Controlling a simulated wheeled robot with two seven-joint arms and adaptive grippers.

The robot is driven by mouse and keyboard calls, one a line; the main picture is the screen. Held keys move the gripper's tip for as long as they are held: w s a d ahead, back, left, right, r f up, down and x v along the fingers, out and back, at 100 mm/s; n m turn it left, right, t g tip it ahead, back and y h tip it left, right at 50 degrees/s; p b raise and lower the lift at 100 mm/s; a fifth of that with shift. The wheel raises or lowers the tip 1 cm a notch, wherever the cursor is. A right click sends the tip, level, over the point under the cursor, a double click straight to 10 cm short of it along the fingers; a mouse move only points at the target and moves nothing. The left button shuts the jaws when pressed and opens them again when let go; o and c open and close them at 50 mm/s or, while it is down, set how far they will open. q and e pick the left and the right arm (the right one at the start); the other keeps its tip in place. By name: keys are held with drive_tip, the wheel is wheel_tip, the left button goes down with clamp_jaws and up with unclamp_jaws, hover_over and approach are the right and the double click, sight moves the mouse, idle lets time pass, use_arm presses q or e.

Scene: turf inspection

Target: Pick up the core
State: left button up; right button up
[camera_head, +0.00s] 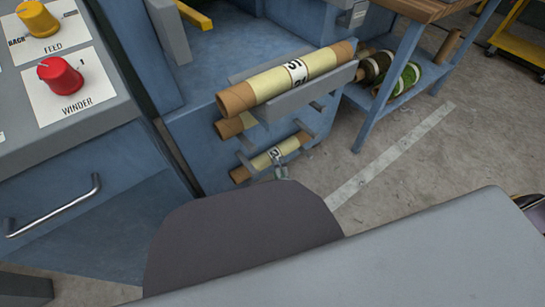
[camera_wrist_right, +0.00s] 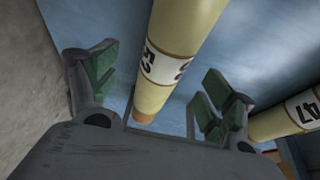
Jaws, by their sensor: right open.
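Several cores, brown tubes wrapped in pale yellow with a white number label, lie on the grey rack arms of the blue machine: a top core (camera_head: 270,86), a middle core (camera_head: 231,126) mostly hidden, and a lower core (camera_head: 263,163). My right gripper (camera_wrist_right: 160,75) is open, its green-padded fingers on either side of a yellow core (camera_wrist_right: 181,35) in the wrist view; I cannot tell whether they touch it. A second core (camera_wrist_right: 290,118), labelled 47, lies at the right there. A fingertip shows beside the lower core. My left gripper is not in view.
A control panel with a yellow knob (camera_head: 38,18) and red knob (camera_head: 60,75) stands at the left above a drawer handle (camera_head: 52,207). A blue-legged bench (camera_head: 430,10) with turf rolls (camera_head: 401,79) on its shelf stands right.

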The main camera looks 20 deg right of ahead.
sight(272, 155)
drive_tip(key=shift+w, duration=0.3)
drive_tip(key=shift+w+a+r+b, duration=0.15)
drive_tip(key=shift+w+b, duration=0.35)
drive_tip(key=shift+w, duration=0.55)
drive_tip(key=shift+w+a+b, duration=0.2)
drive_tip(key=shift+w+b, duration=0.25)
drive_tip(key=shift+w, duration=1.1)
drive_tip(key=c, duration=1.3)
drive_tip(key=shift+r, duration=0.1)
drive_tip(key=shift+c, duration=0.6)
drive_tip(key=shift+r, duration=0.1)
